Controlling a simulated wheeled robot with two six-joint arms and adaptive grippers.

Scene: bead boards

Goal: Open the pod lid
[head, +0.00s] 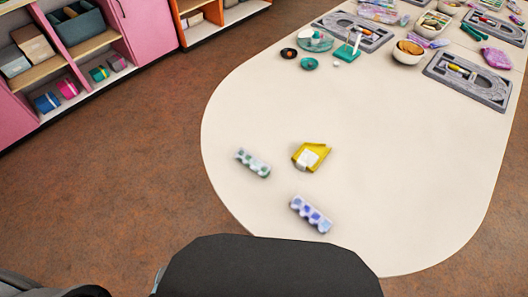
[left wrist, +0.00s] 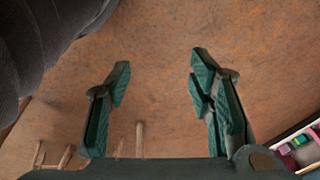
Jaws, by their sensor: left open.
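Two small strips of several lidded compartments, which look like bead pods, lie on the near end of the cream table (head: 400,160). One strip (head: 253,163) has green-tinted compartments and lies left of a yellow tray (head: 302,154). The other strip (head: 311,215) has blue-purple compartments and lies nearer the table's front edge. I cannot tell whether any lid is raised. My left gripper (left wrist: 160,72) is open and empty over brown floor in the left wrist view, with no pod between its fingers. My right gripper is not in view.
Grey bead boards (head: 470,80), white bowls (head: 408,52) and teal items (head: 315,41) stand at the table's far side. The table's middle is clear. A dark rounded shape (head: 270,270) covers part of the front edge. Pink shelves (head: 90,40) stand at the left.

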